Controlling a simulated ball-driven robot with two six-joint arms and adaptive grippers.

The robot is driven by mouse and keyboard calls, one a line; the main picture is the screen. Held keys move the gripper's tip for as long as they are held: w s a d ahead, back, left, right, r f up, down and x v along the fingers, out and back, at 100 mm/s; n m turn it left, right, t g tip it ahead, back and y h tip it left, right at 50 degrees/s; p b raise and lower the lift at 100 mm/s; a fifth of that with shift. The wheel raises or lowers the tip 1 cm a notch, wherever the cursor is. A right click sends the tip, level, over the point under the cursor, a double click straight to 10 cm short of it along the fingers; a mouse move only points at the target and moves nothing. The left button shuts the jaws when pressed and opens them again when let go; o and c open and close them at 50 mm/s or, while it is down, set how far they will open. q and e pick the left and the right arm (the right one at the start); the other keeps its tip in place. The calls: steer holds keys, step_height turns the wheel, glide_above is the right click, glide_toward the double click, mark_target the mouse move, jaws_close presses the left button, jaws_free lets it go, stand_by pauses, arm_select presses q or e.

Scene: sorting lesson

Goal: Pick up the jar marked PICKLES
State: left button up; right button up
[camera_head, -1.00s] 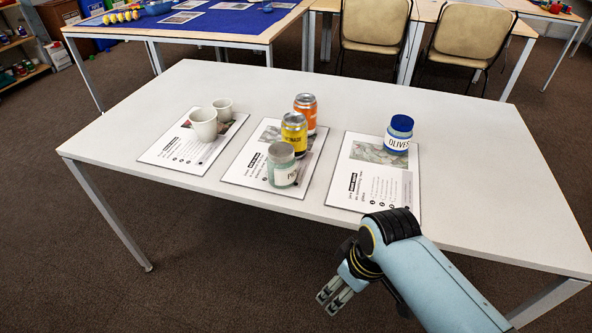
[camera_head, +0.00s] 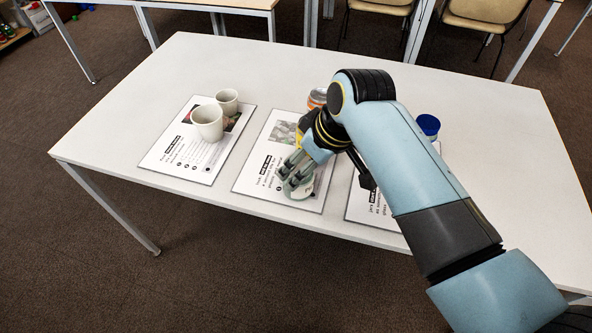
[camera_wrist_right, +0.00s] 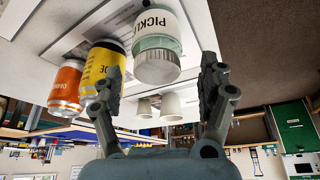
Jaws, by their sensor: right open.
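The jar marked PICKLES (camera_wrist_right: 156,30) has a pale green body, a white label and a grey lid. In the right wrist view it appears upside down, between the two finger lines and a little beyond the tips. In the head view the jar (camera_head: 300,191) is mostly hidden under my right gripper (camera_head: 291,172), at the front of the middle sheet. My right gripper (camera_wrist_right: 160,70) is open and empty, with its fingers on either side of the lid's line. I cannot tell whether a finger touches it. My left gripper is not in view.
A yellow can (camera_wrist_right: 100,70) stands close by the left finger in the wrist view, with an orange can (camera_wrist_right: 67,87) behind. Two white cups (camera_head: 208,121) stand on the left sheet. A blue-lidded jar (camera_head: 428,124) is partly behind my arm. The white table (camera_head: 190,70) is otherwise clear.

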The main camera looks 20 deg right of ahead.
steer(key=shift+x, duration=1)
steer(key=x, duration=0.3)
steer(key=b+x, duration=0.1)
steer(key=x, duration=0.1)
steer(key=shift+d+f, duration=0.1)
steer(key=shift+d, duration=0.15)
steer(key=shift+c, duration=1.3)
steer(key=c, duration=0.7)
arm_select(q)
steer(key=shift+s+f, duration=0.1)
steer(key=shift+f, duration=0.4)
arm_select(e)
steer(key=shift+c, duration=0.5)
